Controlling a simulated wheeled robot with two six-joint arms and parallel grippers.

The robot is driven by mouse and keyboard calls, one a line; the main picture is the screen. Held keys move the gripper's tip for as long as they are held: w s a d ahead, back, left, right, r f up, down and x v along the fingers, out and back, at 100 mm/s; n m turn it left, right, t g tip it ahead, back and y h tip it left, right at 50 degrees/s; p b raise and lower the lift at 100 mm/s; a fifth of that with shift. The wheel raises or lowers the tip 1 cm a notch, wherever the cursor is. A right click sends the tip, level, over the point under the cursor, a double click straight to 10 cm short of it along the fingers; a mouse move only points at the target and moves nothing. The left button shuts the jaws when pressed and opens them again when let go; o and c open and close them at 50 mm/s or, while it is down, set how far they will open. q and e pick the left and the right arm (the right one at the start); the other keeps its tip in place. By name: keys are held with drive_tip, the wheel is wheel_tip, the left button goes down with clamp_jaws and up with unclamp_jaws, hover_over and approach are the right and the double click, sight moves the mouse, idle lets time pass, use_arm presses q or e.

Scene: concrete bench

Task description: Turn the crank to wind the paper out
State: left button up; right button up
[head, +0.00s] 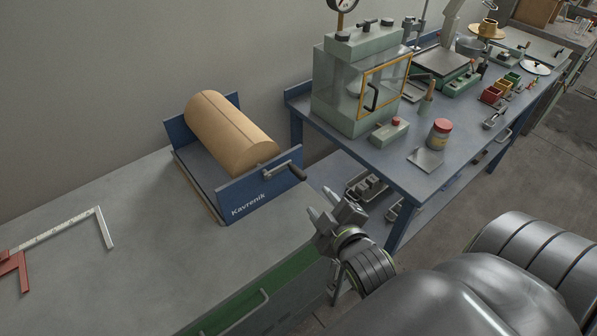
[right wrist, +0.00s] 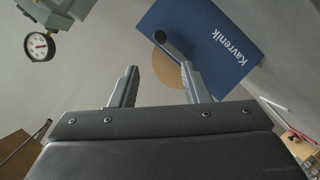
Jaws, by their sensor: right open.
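A brown paper roll (head: 222,125) lies in a blue stand marked "Kavrenik" (head: 262,191) on the grey bench. The crank (head: 283,171) sticks out from the stand's near right side panel, with its dark grip toward the right. My right gripper (head: 328,218) is in front of and below the crank, apart from it, with its jaws open and empty. In the right wrist view the crank (right wrist: 168,42) shows beyond the open fingers (right wrist: 158,88), with the blue panel (right wrist: 215,45) and the round paper end (right wrist: 168,68) behind. My left gripper is not in view.
A white and red square (head: 105,228) lies at the bench's left. To the right, a blue table (head: 400,178) carries a green glass-fronted cabinet (head: 345,85), a red-lidded jar (head: 439,134) and several tools.

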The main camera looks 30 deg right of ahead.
sight(302, 178)
drive_tip(key=p+x, duration=0.1)
drive_tip(key=x, duration=1.3)
drive_tip(key=shift+w, duration=0.35)
clamp_jaws()
